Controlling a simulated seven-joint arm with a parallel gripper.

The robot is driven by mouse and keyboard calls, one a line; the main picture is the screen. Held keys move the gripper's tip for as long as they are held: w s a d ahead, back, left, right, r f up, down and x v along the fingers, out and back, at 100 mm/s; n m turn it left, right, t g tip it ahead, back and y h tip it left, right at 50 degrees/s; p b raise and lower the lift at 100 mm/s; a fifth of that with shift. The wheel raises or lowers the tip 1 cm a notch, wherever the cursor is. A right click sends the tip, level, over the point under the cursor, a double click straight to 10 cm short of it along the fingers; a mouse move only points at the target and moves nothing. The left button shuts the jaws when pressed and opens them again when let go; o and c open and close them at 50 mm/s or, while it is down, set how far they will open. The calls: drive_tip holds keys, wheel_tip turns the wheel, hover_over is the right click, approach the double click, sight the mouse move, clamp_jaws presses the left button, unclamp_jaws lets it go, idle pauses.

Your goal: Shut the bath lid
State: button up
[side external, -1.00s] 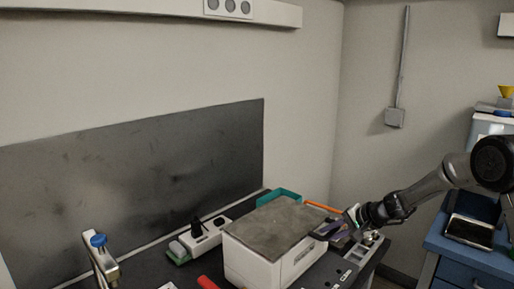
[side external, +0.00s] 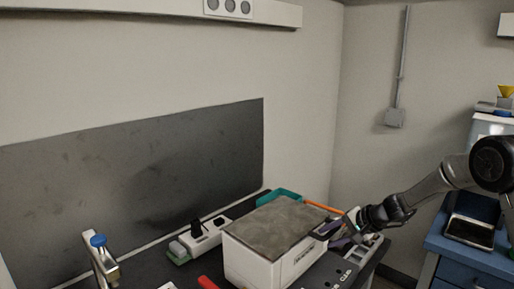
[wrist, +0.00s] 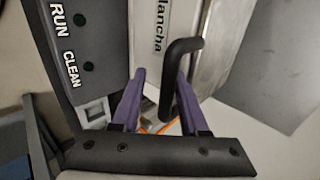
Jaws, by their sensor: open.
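The bath is a white box (side external: 252,267) on the dark bench in the side view. Its grey lid (side external: 275,228) lies over the top and looks nearly flat; I cannot tell whether a gap remains under it. In the wrist view, the bath's pale front (wrist: 152,40) carries partly visible lettering, and a black bent handle (wrist: 183,50) stands out near it. My gripper (side external: 349,232) is at the bath's right side. In the wrist view, its purple fingers (wrist: 158,85) are open, with the handle's lower end between them. Contact cannot be told.
A dark panel (wrist: 85,45) marked RUN and CLEAN adjoins the bath. A teal tray (side external: 279,195) and an orange rod (side external: 322,207) lie behind it. A white power strip (side external: 207,236) and a blue-capped tap (side external: 100,255) stand to the left. A blue cabinet (side external: 470,262) is at right.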

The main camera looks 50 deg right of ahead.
drive_tip(key=shift+w+r, duration=0.1)
drive_tip(key=shift+r, duration=0.1)
drive_tip(key=v, duration=0.7)
idle(0.4)
drive_tip(key=shift+f, duration=0.1)
drive_tip(key=s+a+r+n+y, duration=0.1)
drive_tip(key=a+r+n, duration=0.25)
drive_tip(key=a, duration=0.25)
drive_tip(key=s+a+r+n+g+y, duration=0.1)
drive_tip(key=a+r+n, duration=0.1)
drive_tip(key=a+n, duration=0.35)
drive_tip(key=a+r+n+y, duration=0.2)
drive_tip(key=a+r, duration=0.1)
drive_tip(key=a, duration=0.4)
drive_tip(key=s+d+f+n+g+h, duration=0.1)
drive_tip(key=s+d+n+g+h, duration=0.1)
drive_tip(key=s+n+h, duration=0.2)
drive_tip(key=s+n, duration=0.3)
drive_tip(key=s, duration=0.4)
drive_tip(key=shift+s+f+g, duration=0.25)
drive_tip(key=shift+s+g, duration=0.05)
